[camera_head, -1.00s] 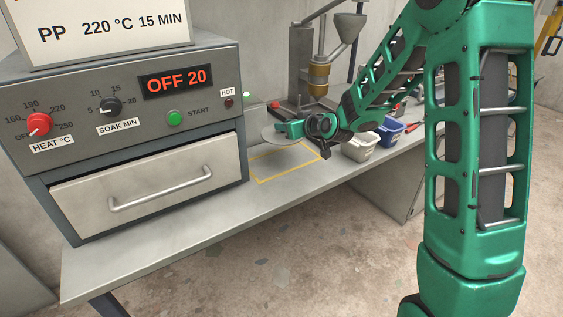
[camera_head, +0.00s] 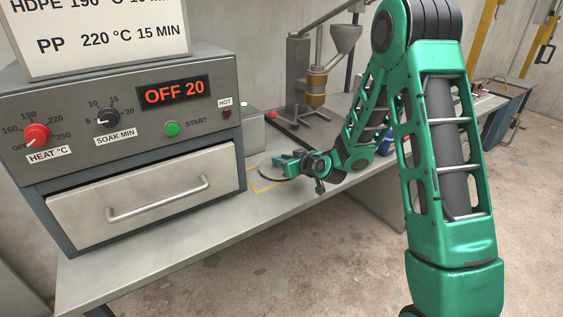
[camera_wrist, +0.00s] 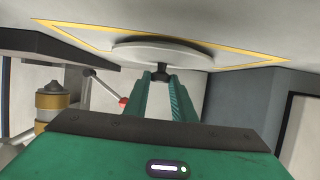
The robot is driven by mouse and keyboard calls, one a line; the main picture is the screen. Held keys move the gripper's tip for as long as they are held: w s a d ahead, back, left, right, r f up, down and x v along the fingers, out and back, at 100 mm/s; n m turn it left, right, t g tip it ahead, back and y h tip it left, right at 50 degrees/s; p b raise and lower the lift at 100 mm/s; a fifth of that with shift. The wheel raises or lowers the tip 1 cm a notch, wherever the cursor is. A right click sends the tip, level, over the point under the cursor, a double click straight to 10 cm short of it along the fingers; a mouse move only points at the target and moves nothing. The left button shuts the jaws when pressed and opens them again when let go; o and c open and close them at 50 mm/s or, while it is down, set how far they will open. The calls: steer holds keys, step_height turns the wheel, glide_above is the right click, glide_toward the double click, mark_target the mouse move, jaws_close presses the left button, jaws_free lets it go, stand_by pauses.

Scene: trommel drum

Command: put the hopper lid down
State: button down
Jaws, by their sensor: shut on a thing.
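The hopper lid (camera_head: 266,173) is a thin grey disc at the yellow outlined square (camera_head: 257,188) on the bench. In the wrist view, the lid (camera_wrist: 150,52) shows edge-on and lies within the yellow outline (camera_wrist: 75,35). My gripper (camera_head: 283,161) is above the lid. In the wrist view, my gripper (camera_wrist: 162,74) is shut on the lid's dark knob (camera_wrist: 160,67). The lid is very close to the bench surface; I cannot tell whether it touches. My gripper and arm hide part of the lid and outline in the head view.
The oven (camera_head: 135,150) stands left of the outline, its drawer front closed and its display reading OFF 20. A machine with a grey funnel (camera_head: 346,38) stands behind. A blue bin (camera_head: 388,143) is partly hidden behind my arm. The front bench strip (camera_head: 190,225) is clear.

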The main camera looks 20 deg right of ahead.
steer(key=c, duration=1.5)
jaws_free()
steer(key=v, duration=1.2)
steer(key=s+d+r+m+g+h, duration=0.1)
steer(key=s+d+r+m+g, duration=0.1)
steer(key=s, duration=1.1)
steer(key=s+d+r+m+g+h, duration=0.1)
steer(key=s+d+m+g, duration=0.3)
steer(key=s, duration=0.9)
steer(key=s+d+r+m+g+h, duration=0.2)
steer(key=s+d+m+g, duration=0.2)
steer(key=s, duration=1)
steer(key=shift+d+r+g, duration=0.15)
steer(key=shift+d+g, duration=0.55)
steer(key=shift+d, duration=0.35)
steer(key=shift+d+r+g, duration=0.15)
steer(key=shift+d+g, duration=0.55)
steer(key=shift+d, duration=0.35)
steer(key=shift+w, duration=0.1)
